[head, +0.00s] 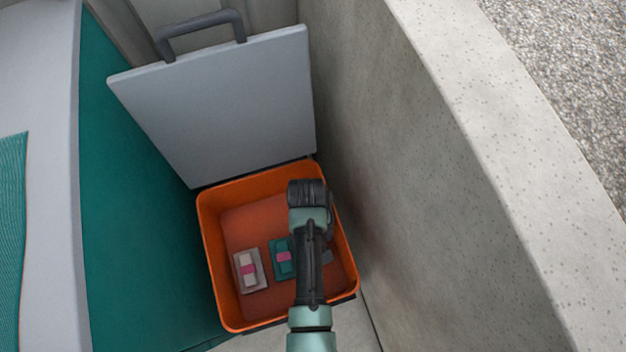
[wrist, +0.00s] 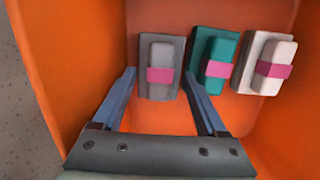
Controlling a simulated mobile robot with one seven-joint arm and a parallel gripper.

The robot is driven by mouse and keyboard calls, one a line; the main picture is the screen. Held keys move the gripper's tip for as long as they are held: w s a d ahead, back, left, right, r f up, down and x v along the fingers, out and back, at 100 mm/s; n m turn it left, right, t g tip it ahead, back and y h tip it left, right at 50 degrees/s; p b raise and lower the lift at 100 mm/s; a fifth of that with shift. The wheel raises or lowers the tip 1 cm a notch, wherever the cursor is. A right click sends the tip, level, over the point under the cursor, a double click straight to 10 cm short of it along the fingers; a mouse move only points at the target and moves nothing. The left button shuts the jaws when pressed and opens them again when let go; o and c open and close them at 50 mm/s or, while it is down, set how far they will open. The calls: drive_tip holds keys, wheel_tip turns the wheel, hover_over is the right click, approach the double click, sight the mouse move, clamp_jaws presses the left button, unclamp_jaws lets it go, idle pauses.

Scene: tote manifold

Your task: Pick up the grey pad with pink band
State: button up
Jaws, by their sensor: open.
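The grey pad with pink band (wrist: 145,72) lies flat on the floor of an orange tote (wrist: 290,120) in the wrist view. A raised grey block with the pink band sits on its middle. In the head view my arm hides most of this pad; a small grey edge (head: 327,257) shows right of the arm. My gripper (wrist: 160,78) is open and empty, one finger to each side of the grey pad's block in the picture. The right finger points at the gap between the grey and teal pads. I cannot tell its height above the pad.
A teal pad with pink band (wrist: 224,62) lies close right of the grey one, and a white pad with pink band (wrist: 254,78) beyond it. In the head view, a grey lid (head: 225,105) stands behind the tote and a concrete wall (head: 410,170) rises close on the right.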

drive_tip(key=shift+s+f, duration=0.1)
drive_tip(key=shift+f, duration=0.55)
drive_tip(key=shift+r, duration=0.1)
clamp_jaws()
wheel_tip(320, 180, up, 10)
drive_tip(key=p, duration=0.5)
